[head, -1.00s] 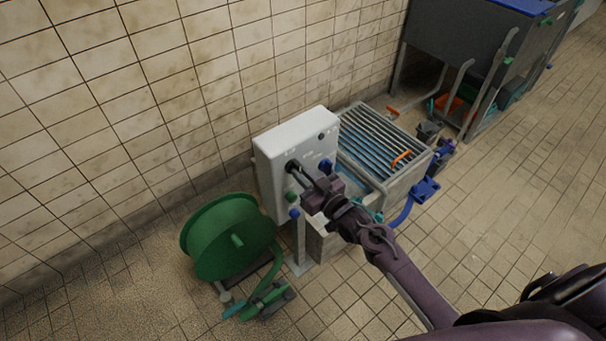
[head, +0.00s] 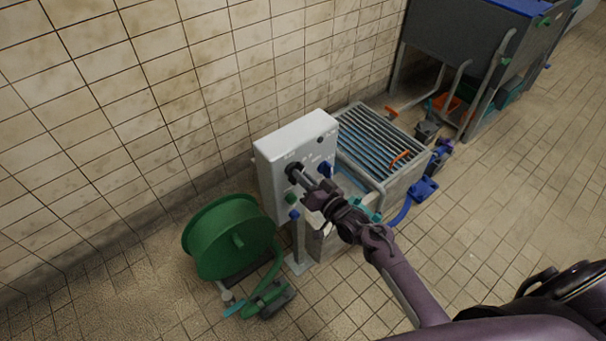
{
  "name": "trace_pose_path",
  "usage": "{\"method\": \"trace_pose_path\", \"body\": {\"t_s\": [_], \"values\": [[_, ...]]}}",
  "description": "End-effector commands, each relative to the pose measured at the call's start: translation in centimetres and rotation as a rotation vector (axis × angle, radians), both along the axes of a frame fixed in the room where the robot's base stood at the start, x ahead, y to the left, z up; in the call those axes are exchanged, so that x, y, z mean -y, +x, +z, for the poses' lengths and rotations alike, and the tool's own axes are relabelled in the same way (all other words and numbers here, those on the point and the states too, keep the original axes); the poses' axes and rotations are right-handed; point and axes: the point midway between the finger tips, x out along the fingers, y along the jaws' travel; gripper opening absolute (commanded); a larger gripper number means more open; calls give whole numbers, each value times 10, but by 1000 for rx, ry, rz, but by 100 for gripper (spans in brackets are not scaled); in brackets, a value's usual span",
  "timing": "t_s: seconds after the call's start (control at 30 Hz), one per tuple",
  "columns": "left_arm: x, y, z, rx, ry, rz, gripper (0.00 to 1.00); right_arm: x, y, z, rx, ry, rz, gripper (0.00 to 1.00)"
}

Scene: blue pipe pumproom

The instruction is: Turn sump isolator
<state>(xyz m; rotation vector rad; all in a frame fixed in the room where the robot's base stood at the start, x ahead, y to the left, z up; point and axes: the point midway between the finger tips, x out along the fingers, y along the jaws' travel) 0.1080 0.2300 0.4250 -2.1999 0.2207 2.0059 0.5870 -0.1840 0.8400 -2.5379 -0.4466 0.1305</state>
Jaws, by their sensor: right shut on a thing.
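The white control box (head: 277,150) stands on a post near the tiled wall. A dark round knob, which I take to be the sump isolator (head: 292,169), sits on the left of its front face. My right gripper (head: 301,177) reaches up to it from the lower right and is shut on it. The fingers hide part of the knob, so its exact angle cannot be read. A blue knob (head: 325,168) and a green button (head: 290,198) are on the same face. My left gripper is out of view.
A green hose reel (head: 228,238) stands on the floor left of the box. A grated sump tank (head: 380,140) is behind and right, with a blue pipe (head: 403,211) beside it. Open tiled floor lies at the right.

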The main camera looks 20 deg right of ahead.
Motion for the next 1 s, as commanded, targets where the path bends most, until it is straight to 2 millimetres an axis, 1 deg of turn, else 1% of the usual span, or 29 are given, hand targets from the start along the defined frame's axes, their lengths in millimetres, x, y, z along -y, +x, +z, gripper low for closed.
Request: {"method": "trace_pose_path", "body": {"t_s": [0.03,0.7,1.0], "values": [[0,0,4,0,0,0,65,0,0,2,-16,42,-2,0],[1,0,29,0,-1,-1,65,2,1,-2,-231,634,-1,0],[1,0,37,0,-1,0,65,3,1,-4,-305,833,-1,0]]}}
